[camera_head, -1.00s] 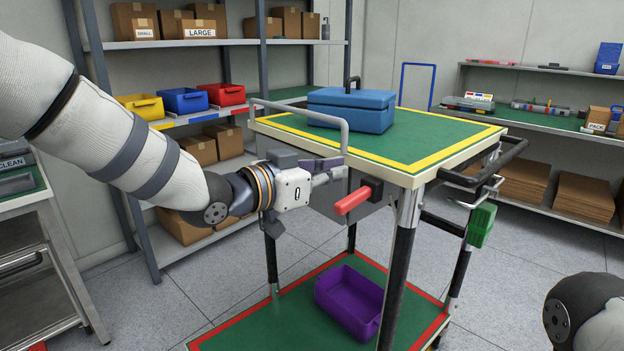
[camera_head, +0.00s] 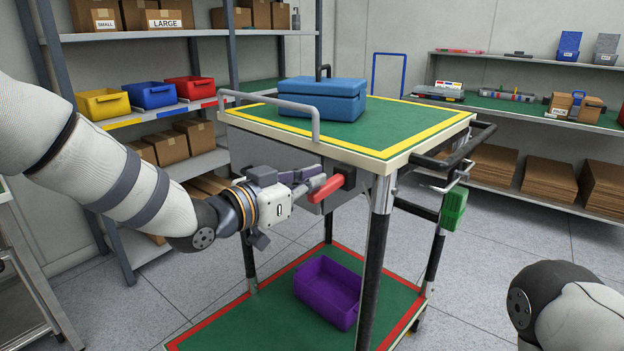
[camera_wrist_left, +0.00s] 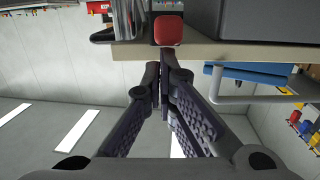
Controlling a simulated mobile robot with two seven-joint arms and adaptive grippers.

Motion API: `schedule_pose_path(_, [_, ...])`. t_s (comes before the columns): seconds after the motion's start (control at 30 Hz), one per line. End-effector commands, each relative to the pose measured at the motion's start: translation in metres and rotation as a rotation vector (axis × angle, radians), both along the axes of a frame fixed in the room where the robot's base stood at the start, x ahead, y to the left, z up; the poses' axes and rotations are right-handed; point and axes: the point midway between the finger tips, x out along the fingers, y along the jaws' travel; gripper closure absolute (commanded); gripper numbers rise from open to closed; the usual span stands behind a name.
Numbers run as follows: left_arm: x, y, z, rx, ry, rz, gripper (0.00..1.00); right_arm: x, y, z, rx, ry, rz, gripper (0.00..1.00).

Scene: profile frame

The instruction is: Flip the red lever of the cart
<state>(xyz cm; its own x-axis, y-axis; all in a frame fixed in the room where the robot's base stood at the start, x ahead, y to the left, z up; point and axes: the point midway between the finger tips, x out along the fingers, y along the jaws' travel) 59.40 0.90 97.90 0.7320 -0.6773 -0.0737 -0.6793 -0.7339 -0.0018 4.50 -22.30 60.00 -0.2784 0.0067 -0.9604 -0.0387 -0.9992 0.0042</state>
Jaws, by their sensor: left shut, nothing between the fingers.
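The cart has a green top (camera_head: 385,125) with a yellow border and a pale edge. Its red lever (camera_head: 326,188) sticks out from a dark mount (camera_head: 345,174) under the front edge, pointing toward the lower left. My left gripper (camera_head: 312,178) is shut and empty, its fingertips close beside the lever on its left; I cannot tell whether they touch. In the left wrist view the closed fingers (camera_wrist_left: 165,88) point at the lever's red end (camera_wrist_left: 168,31). My right gripper is out of view.
A grey handle rail (camera_head: 315,120) rises near the fingers. A blue case (camera_head: 322,98) sits on the cart top, and a purple bin (camera_head: 328,290) on its lower shelf. A green part (camera_head: 453,210) hangs at the right. Shelving (camera_head: 150,115) stands behind my left arm.

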Motion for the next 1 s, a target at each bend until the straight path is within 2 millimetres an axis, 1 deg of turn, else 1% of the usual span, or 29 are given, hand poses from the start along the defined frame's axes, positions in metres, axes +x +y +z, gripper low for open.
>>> schedule_pose_path(0.03, [0.0,0.0,-0.005,-0.006,0.0,0.0,1.0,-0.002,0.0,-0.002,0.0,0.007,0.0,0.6])
schedule_pose_path(0.47, [0.0,0.0,-0.012,-0.057,-0.053,0.001,1.0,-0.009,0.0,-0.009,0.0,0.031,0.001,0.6])
schedule_pose_path(0.67, [0.001,0.0,-0.025,-0.111,-0.107,0.001,1.0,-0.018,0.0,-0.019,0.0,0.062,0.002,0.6])
schedule_pose_path(0.87, [0.001,0.0,-0.046,-0.213,-0.209,0.003,1.0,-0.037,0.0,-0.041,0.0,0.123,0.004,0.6])
schedule_pose_path(1.0, [0.002,-0.001,-0.062,-0.304,-0.308,0.002,1.0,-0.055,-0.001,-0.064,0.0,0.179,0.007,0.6])
